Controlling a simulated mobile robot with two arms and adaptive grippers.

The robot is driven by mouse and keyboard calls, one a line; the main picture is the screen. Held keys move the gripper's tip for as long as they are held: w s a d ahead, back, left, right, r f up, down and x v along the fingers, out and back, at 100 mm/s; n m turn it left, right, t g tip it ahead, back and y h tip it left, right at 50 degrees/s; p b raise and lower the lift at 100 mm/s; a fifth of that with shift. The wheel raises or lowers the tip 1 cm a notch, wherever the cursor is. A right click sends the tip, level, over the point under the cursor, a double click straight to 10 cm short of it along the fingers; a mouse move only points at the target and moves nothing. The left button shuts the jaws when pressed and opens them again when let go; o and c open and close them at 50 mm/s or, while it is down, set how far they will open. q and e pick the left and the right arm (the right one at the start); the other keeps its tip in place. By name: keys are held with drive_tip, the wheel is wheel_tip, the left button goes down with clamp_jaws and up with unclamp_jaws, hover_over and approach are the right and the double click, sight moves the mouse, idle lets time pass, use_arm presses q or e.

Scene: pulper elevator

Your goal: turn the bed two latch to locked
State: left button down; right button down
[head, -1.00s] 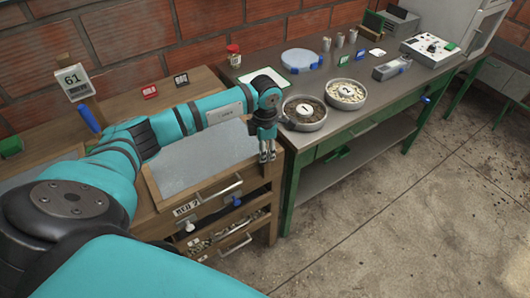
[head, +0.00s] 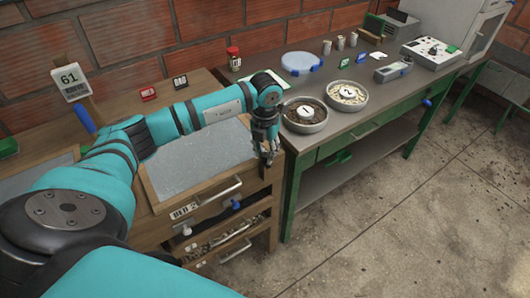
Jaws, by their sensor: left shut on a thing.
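The bed two drawer with its screen tray (head: 195,163) is in the wooden bench, with a "BED 2" label (head: 184,211) on its front. My left gripper (head: 267,158) is at the front right corner of this bed, its fingers pointing down and tilted. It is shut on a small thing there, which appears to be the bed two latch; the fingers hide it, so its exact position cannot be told. My right gripper is not in view.
Bowl one (head: 305,114) and bowl two (head: 347,95) stand on the green-legged table close right of my gripper. A metal handle (head: 221,189), a blue knob (head: 234,204) and a white tap (head: 185,230) stick out below the bed. The floor in front is clear.

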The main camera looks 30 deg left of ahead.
sight(266, 155)
use_arm(q)
drive_tip(key=shift+r+n, duration=0.1)
drive_tip(key=shift+n, duration=1.1)
drive_tip(key=shift+w, duration=0.1)
drive_tip(key=c, duration=1.1)
unclamp_jaws()
drive_tip(key=shift+o, duration=0.2)
wheel_tip(266, 155, up, 12)
